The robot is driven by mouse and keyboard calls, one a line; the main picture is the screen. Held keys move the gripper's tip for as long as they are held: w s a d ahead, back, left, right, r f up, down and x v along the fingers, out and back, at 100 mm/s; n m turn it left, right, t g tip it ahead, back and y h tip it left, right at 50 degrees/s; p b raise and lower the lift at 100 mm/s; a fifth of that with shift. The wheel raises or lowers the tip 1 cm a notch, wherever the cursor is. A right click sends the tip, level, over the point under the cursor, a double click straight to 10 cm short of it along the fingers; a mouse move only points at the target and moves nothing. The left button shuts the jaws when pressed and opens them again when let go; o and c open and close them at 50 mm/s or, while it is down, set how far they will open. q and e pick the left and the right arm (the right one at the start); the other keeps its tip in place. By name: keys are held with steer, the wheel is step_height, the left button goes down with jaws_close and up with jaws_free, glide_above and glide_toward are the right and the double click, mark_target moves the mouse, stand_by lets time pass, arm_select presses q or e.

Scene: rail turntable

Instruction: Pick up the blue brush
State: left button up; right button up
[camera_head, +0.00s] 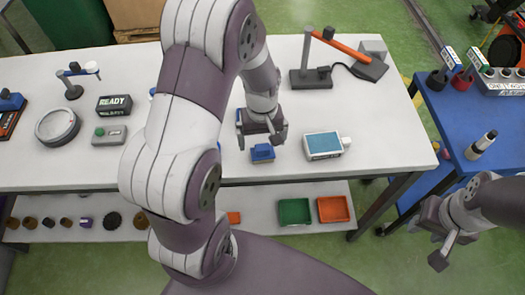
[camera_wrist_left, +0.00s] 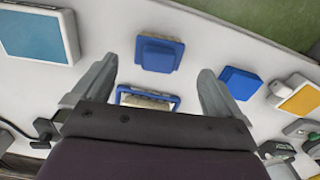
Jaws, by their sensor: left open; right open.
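A blue block with a raised top (camera_head: 262,153), likely the brush, lies on the white table near its front edge. In the left wrist view the blue block (camera_wrist_left: 158,53) sits beyond the fingertips. A blue-rimmed piece with a tan middle (camera_wrist_left: 147,98) shows between the fingers, partly hidden by the gripper; I cannot tell if it is a brush. My left gripper (camera_head: 262,134) is open and empty, above the table just behind the blue block; its fingers also show in the wrist view (camera_wrist_left: 160,85). My right gripper (camera_head: 430,238) is open and empty, off the table at the right.
A white box with a teal top (camera_head: 323,145) stands right of the blue block. Another blue block (camera_wrist_left: 240,82) and a yellow-topped item (camera_wrist_left: 302,98) lie on the other side. A grey stand with an orange arm (camera_head: 315,72) is behind. Trays (camera_head: 295,211) sit on the lower shelf.

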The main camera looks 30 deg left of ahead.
mark_target(263, 147)
arm_select(q)
steer(key=shift+s+d+f+p, duration=0.15)
steer(key=shift+s+f+p, duration=0.05)
steer(key=shift+f, duration=0.3)
steer(key=shift+s+d+f+p, duration=0.15)
steer(key=shift+f, duration=0.3)
steer(key=f, duration=0.3)
steer(key=shift+w+a, duration=0.2)
steer(key=shift+w, duration=0.1)
steer(key=shift+w+a+f, duration=0.15)
steer(key=shift+w+f, duration=0.05)
steer(key=shift+f, duration=0.05)
steer(key=shift+s, duration=0.1)
steer(key=shift+c, duration=0.3)
steer(key=shift+s+d+r, duration=0.1)
steer(key=shift+d+r, duration=0.05)
steer(key=shift+d, duration=0.05)
steer(key=c, duration=1)
steer(key=shift+c, duration=0.4)
arm_select(e)
steer(key=shift+s+d+r, duration=0.3)
steer(key=shift+s+r, duration=0.05)
steer(key=shift+r, duration=0.15)
